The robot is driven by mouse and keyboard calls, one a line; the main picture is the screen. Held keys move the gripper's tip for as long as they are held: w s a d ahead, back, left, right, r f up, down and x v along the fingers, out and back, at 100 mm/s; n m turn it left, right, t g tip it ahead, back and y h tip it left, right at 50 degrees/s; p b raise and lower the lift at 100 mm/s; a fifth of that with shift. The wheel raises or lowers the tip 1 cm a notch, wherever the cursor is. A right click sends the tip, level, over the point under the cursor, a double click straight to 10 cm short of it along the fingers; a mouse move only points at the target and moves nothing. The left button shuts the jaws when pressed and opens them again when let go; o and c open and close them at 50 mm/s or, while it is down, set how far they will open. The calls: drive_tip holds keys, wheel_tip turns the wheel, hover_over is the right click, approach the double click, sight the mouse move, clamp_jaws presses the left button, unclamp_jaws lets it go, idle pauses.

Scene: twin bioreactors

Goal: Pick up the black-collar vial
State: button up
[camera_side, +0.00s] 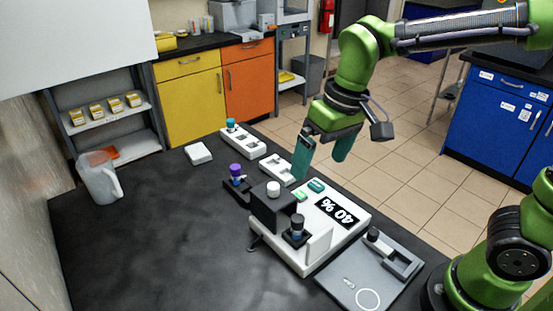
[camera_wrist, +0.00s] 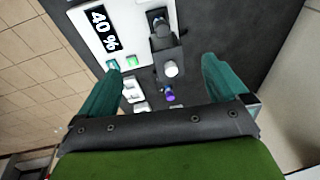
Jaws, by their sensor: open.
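Two dark-topped vials show in the side view. One dark vial (camera_side: 297,227) stands upright in a holder at the front of the white device. Another small black-topped piece (camera_side: 373,235) sits on the grey plate at the right. I cannot tell for sure which has the black collar. In the wrist view a dark vial (camera_wrist: 158,20) shows at the top, beyond the black block. My gripper (camera_side: 318,170) has its green fingers apart and empty, above and behind the white device.
The white device (camera_side: 335,222) with a "40 %" display carries a black block (camera_side: 270,207) with a white knob. A purple-capped vial (camera_side: 236,171) stands behind it. White racks (camera_side: 241,138) and a clear jug (camera_side: 98,178) are farther off. The front left of the table is clear.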

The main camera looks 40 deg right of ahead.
drive_tip(key=s+d+m+t, duration=0.1)
drive_tip(key=s+d, duration=0.1)
drive_tip(key=s+d+m+t, duration=0.1)
drive_tip(key=s+d+t, duration=0.1)
drive_tip(key=s+d, duration=0.1)
drive_tip(key=s+d+m+t, duration=0.1)
drive_tip(key=s+d, duration=0.1)
drive_tip(key=d, duration=0.1)
drive_tip(key=shift+s+r+m+t+y, duration=0.3)
drive_tip(key=shift+r+t+y, duration=0.05)
drive_tip(key=shift+t+y, duration=0.05)
drive_tip(key=shift+c, duration=0.5)
drive_tip(key=shift+d+r, duration=0.15)
drive_tip(key=shift+r, duration=0.1)
drive_tip(key=shift+c, duration=1.1)
drive_tip(key=shift+d, duration=0.1)
drive_tip(key=c, duration=0.4)
drive_tip(key=shift+c, duration=0.2)
drive_tip(key=n+g+h, duration=0.2)
drive_tip(key=n+g, duration=0.4)
drive_tip(key=g, duration=0.1)
hover_over(298, 218)
wheel_tip(298, 218, down, 2)
drive_tip(key=f, duration=1.1)
drive_tip(key=shift+w+f, duration=0.2)
drive_tip(key=shift+f, duration=0.15)
drive_tip(key=shift+s+f, duration=0.15)
drive_tip(key=shift+f, duration=2.55)
